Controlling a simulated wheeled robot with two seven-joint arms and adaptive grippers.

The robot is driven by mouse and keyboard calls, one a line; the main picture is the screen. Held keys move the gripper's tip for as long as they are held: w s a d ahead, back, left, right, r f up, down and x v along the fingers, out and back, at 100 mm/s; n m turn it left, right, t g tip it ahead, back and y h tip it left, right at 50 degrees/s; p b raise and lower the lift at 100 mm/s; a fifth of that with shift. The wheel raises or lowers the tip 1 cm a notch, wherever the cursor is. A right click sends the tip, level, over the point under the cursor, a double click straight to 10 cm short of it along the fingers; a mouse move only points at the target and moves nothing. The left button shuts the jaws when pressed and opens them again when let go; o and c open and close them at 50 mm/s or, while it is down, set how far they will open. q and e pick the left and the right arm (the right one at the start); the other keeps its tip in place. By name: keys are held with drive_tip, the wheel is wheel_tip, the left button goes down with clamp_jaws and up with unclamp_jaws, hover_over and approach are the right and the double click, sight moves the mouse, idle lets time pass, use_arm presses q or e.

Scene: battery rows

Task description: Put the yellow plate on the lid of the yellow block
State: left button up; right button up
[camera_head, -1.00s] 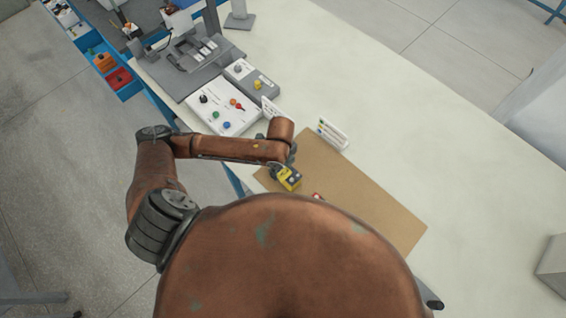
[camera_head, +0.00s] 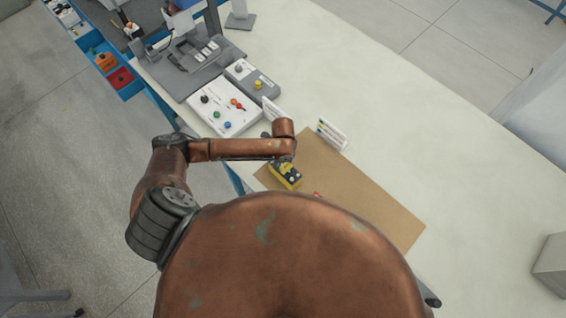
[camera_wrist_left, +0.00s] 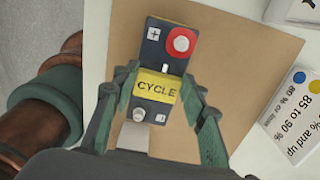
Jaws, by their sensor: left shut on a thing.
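The yellow block (camera_head: 284,180), with a dark lid, stands on the brown mat. In the left wrist view its dark lid (camera_wrist_left: 155,46) shows a plus sign and a red terminal at the far end and a grey terminal at the near end. The yellow plate (camera_wrist_left: 155,86), marked CYCLE, lies across the middle of the lid in that view. My left gripper (camera_wrist_left: 158,98) is shut on the plate, one finger at each side. I cannot tell whether the plate touches the lid. My left gripper is mostly hidden in the head view. My right gripper is out of view.
The brown mat (camera_head: 360,190) has free room to the right. A small red thing (camera_head: 317,194) shows near my body. A white card (camera_head: 331,134) stands behind the mat. A white panel with coloured knobs (camera_head: 224,114) and a grey panel (camera_head: 254,81) lie to the left.

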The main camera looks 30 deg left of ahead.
sight(283, 165)
use_arm(q)
drive_tip(key=shift+f, duration=0.1)
drive_tip(key=o, duration=0.9)
drive_tip(key=shift+o, duration=0.2)
wheel_tip(283, 165, up, 12)
drive_tip(key=b, duration=0.1)
